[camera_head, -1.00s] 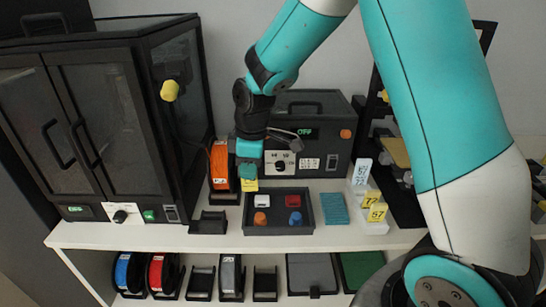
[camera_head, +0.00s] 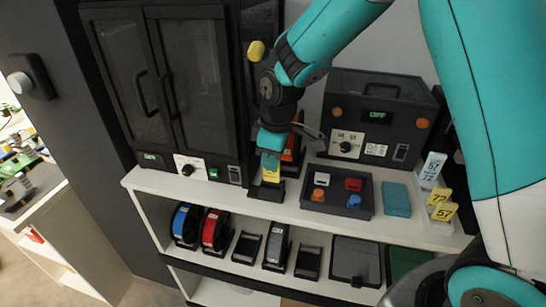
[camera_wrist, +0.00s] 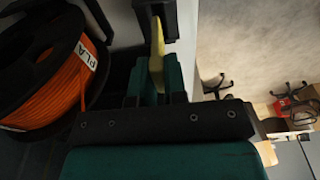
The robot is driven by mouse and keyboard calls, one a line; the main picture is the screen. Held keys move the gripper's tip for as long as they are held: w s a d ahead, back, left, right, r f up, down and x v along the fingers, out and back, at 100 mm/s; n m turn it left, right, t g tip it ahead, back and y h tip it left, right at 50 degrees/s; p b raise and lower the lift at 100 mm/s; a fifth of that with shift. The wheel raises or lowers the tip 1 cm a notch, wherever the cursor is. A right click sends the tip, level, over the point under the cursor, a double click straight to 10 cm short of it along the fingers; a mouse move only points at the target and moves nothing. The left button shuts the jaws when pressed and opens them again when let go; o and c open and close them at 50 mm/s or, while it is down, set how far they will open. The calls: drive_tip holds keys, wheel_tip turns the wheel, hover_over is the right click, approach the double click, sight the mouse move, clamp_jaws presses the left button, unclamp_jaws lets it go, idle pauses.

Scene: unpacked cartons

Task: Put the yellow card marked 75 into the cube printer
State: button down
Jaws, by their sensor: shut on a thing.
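My gripper (camera_head: 271,160) is shut on a yellow card (camera_head: 271,175), held upright above the shelf top in front of the orange spool (camera_head: 291,150). The wrist view shows the card edge-on (camera_wrist: 157,42) between the green fingers (camera_wrist: 156,76); its number is not readable. A large black double-door cabinet machine (camera_head: 170,90) stands at the left, doors shut, its display reading OFF. A smaller black box machine (camera_head: 385,95), also reading OFF, stands to the right of the gripper. I cannot tell which of these is the cube printer.
An empty black holder (camera_head: 264,192) lies just below the card. A dark tray (camera_head: 338,205) with coloured pieces, a teal pad (camera_head: 397,200) and a white stand (camera_head: 428,222) with other number cards are to the right. Blue (camera_head: 184,222) and red spools (camera_head: 213,230) sit below.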

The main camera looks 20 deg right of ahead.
sight(272, 182)
drive_tip(key=shift+f, duration=0.15)
drive_tip(key=shift+f+b, duration=1.05)
drive_tip(key=shift+f, duration=0.5)
drive_tip(key=shift+f, duration=0.1)
drive_tip(key=c, duration=1.1)
unclamp_jaws()
drive_tip(key=r+p, duration=0.4)
drive_tip(key=r, duration=0.1)
drive_tip(key=r+p, duration=0.2)
drive_tip(key=r, duration=0.1)
drive_tip(key=shift+s+d+r, duration=0.1)
drive_tip(key=shift+s+d, duration=0.2)
drive_tip(key=shift+d, duration=0.1)
